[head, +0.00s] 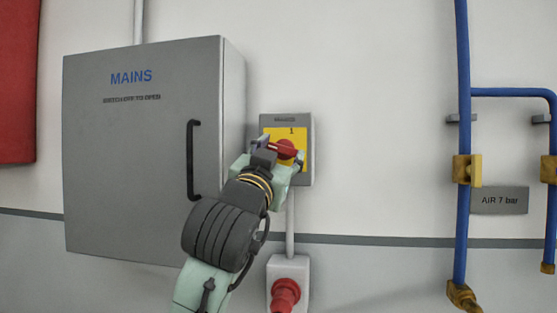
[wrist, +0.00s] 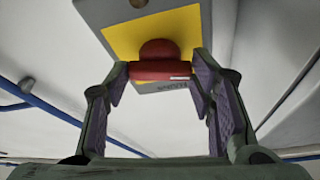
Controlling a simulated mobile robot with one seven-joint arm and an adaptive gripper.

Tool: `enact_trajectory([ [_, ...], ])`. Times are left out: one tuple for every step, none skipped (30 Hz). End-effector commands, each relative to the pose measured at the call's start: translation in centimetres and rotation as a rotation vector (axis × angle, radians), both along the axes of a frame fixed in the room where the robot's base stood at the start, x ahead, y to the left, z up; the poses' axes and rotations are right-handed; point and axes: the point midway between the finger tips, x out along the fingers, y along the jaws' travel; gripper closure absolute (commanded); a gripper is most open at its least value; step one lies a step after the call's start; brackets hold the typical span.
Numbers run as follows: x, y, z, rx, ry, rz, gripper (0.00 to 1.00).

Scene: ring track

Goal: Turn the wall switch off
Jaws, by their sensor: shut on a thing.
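The wall switch (head: 308,134) is a grey box with a yellow plate and a red rotary handle (head: 286,148), right of the cabinet. A "1" is printed on the plate above the handle. My gripper (head: 276,152) is at the switch in the head view and covers part of the handle and plate. In the wrist view the red handle (wrist: 160,71) lies crosswise between the two fingertips of my gripper (wrist: 160,76), which are closed on its ends. The yellow plate (wrist: 190,28) shows behind it. The lower part of the plate is hidden in the head view.
A grey cabinet marked MAINS (head: 150,200) with a black handle (head: 193,160) stands close left of my arm. Blue pipes (head: 462,100) with yellow valves run at the right. The wall between is clear.

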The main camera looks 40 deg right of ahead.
Motion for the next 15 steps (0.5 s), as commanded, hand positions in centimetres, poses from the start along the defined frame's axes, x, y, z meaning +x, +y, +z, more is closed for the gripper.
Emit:
enact_trajectory([
  [-0.17, -0.17, -0.17, -0.023, 0.029, -0.004, 0.78],
  [-0.18, -0.19, -0.17, -0.038, 0.046, -0.004, 0.78],
  [-0.17, -0.18, -0.17, -0.056, 0.067, -0.003, 0.78],
  [-0.18, -0.19, -0.17, -0.069, 0.084, -0.004, 0.78],
  [-0.2, -0.19, -0.15, -0.082, 0.097, -0.004, 0.78],
  [-0.2, -0.18, -0.13, -0.098, 0.116, -0.003, 0.78],
  [-0.2, -0.19, -0.13, -0.108, 0.128, -0.003, 0.78],
  [-0.22, -0.21, -0.12, -0.118, 0.139, -0.003, 0.78],
  [-0.23, -0.23, -0.14, -0.129, 0.154, -0.003, 0.78],
  [-0.21, -0.22, -0.13, -0.138, 0.164, -0.002, 0.78],
  [-0.21, -0.21, -0.13, -0.146, 0.172, -0.001, 0.78],
  [-0.24, -0.23, -0.12, -0.154, 0.183, -0.002, 0.78],
  [-0.24, -0.24, -0.11, -0.16, 0.19, -0.002, 0.78],
  [-0.24, -0.24, -0.1, -0.165, 0.196, -0.002, 0.78],
  [-0.22, -0.22, -0.09, -0.171, 0.203, -0.001, 0.78],
])
